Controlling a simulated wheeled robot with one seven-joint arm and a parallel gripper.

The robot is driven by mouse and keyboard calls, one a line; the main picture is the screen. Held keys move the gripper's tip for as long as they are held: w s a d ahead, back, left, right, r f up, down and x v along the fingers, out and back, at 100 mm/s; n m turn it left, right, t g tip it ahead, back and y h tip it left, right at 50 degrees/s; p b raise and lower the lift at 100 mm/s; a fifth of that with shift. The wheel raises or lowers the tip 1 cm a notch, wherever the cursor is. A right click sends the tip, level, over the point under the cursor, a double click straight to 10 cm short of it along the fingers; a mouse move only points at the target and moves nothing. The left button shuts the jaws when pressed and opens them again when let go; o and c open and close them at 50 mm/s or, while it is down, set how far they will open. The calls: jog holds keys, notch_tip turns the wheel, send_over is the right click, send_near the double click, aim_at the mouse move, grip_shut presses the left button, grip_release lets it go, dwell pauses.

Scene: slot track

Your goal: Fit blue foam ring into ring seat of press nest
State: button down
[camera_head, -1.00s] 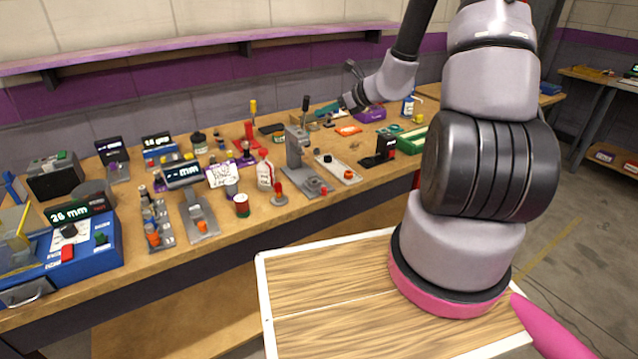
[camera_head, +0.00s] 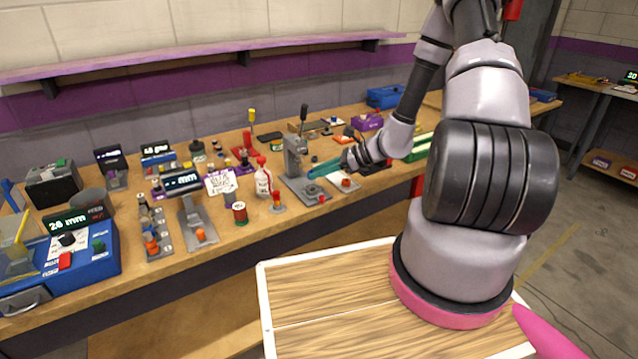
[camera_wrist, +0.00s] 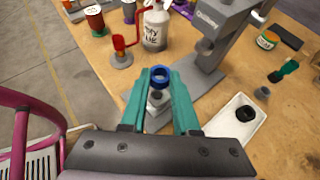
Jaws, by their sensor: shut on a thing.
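The blue foam ring (camera_wrist: 160,76) is held between the fingertips of my gripper (camera_wrist: 160,82) in the wrist view, with its round opening showing. My gripper also shows in the head view (camera_head: 325,168), its teal fingers reaching left over the press area. The grey press (camera_head: 293,155) stands on the bench just behind and left of my fingertips, with a lever at its top. It also shows in the wrist view (camera_wrist: 212,52). A grey stepped block, likely the press nest (camera_wrist: 157,101), lies below the ring, partly hidden by my fingers. The ring is apart from it, and the ring seat is not clear.
A white tray with a black round part (camera_wrist: 244,113) lies right of my fingers. A white bottle (camera_wrist: 155,28), a red stand (camera_wrist: 121,48) and a red-green can (camera_wrist: 95,20) stand beyond. A blue box (camera_head: 90,250) sits at the bench's left end.

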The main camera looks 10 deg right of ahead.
aim_at(305, 187)
jog(key=shift+f, duration=1.9)
